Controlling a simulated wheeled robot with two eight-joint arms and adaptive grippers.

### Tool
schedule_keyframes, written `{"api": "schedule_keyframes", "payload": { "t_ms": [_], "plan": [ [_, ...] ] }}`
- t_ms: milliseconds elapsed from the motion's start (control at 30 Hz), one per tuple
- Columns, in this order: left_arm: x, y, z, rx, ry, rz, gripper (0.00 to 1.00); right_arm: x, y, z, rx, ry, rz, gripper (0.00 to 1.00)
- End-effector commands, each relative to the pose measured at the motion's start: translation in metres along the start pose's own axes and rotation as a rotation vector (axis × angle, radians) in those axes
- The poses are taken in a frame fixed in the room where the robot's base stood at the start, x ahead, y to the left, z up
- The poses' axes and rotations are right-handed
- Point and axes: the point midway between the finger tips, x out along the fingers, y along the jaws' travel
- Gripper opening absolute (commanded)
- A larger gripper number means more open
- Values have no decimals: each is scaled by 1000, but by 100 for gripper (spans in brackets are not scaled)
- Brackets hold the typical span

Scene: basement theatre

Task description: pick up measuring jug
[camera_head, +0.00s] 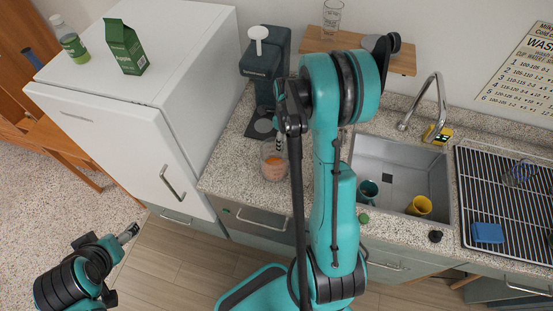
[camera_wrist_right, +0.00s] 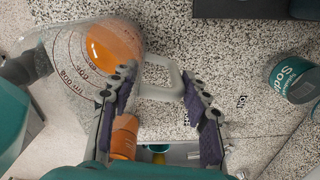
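The measuring jug (camera_wrist_right: 65,70) is clear with printed markings. In the right wrist view it fills the upper left, its pale handle (camera_wrist_right: 160,80) between my right gripper's fingers. In the head view the jug (camera_head: 273,163) stands on the counter left of the sink, partly hidden by my right arm. Something orange (camera_wrist_right: 113,45) shows in or through it. My right gripper (camera_wrist_right: 158,72) is open, with a gap beside the handle. In the head view the right gripper (camera_head: 281,130) is mostly hidden. My left gripper (camera_head: 130,232) is low at the left, away from the counter; its opening is unclear.
An orange cylinder (camera_wrist_right: 124,138) is near the left finger. A teal soda container (camera_wrist_right: 298,80) is at the right. A dark machine (camera_head: 266,68) stands behind the jug. The fridge (camera_head: 140,45) borders the counter's left. The sink (camera_head: 400,165) holds cups; a drying rack (camera_head: 510,195) is beyond.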

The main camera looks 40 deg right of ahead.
Motion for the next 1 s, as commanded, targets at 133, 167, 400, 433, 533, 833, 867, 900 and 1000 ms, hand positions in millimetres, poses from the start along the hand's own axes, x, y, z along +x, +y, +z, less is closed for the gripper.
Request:
{"api": "schedule_keyframes", "payload": {
  "t_ms": [133,167,400,433,533,833,867,900,1000],
  "plan": [
    [0,0,0,0,0,0,75,0,0,0,0,0,1,0],
    [0,0,0,0,0,0,75,0,0,0,0,0,1,0],
    [0,0,0,0,0,0,75,-1,0,0,0,0,1,0],
    [0,0,0,0,0,0,75,-1,0,0,0,0,1,0],
    [-1,0,0,0,0,0,75,-4,0,0,0,0,1,0],
    [-4,0,-2,0,0,0,75,-27,0,0,0,0,1,0],
    [-4,0,-3,0,0,0,75,-30,0,0,0,0,1,0],
    [-4,0,-3,0,0,0,75,-34,0,0,0,0,1,0],
    [-6,0,-4,0,0,0,75,-46,0,0,0,0,1,0]
  ]
}}
